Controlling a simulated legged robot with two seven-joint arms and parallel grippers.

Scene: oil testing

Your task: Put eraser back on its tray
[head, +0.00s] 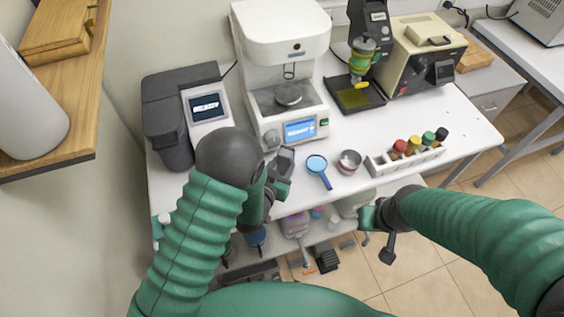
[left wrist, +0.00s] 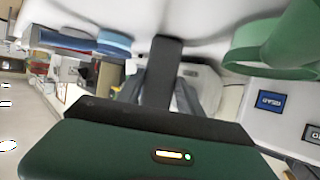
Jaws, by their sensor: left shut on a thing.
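My left gripper (head: 280,174) is over the front edge of the white table, left of the blue magnifying glass. It is shut on a small dark grey block, which I take to be the eraser (head: 286,158); the fingers hide part of it. In the left wrist view a dark upright piece (left wrist: 165,75) stands at the jaws, too unclear to name. My right gripper (head: 378,232) is open and empty in front of the table edge. I cannot make out the eraser's tray in either view.
On the white table (head: 345,128) stand a white machine (head: 283,35), a grey device with a screen (head: 208,106), a magnifying glass (head: 317,166), a small bowl (head: 349,162) and a rack (head: 405,159) of colour-capped bottles. A lower shelf holds bottles.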

